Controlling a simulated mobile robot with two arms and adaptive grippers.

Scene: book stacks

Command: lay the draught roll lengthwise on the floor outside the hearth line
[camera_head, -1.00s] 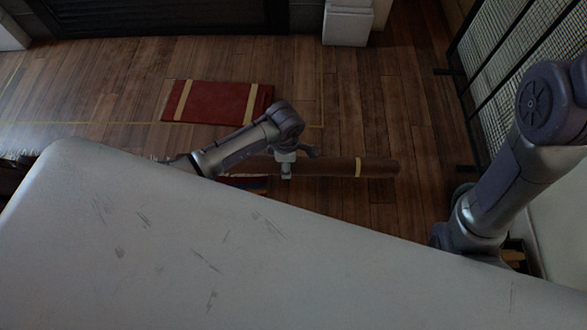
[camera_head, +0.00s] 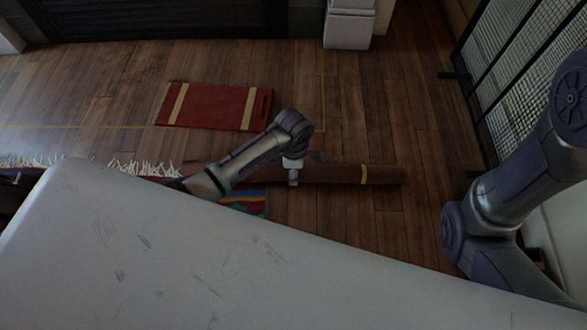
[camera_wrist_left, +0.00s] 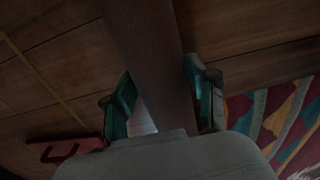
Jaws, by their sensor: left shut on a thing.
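The draught roll (camera_head: 335,174) is a long brown cylinder with a yellow band near its right end. In the head view it lies roughly parallel to the thin yellow hearth line (camera_head: 90,127), on the near side of it. My left gripper (camera_head: 293,176) is shut on the roll. In the left wrist view the roll (camera_wrist_left: 150,45) passes between the two teal-padded fingers (camera_wrist_left: 162,100). Whether the roll touches the floor I cannot tell. My arm and the pale surface in front hide its left part. My right arm shows at the right, but its gripper is out of view.
A red panel (camera_head: 213,106) with two tan bands lies across the line. A striped fringed rug (camera_head: 245,201) lies beneath and left of the roll. A white block (camera_head: 348,25) stands at the back, a black mesh screen (camera_head: 510,70) at the right. Wooden floor right of the roll is clear.

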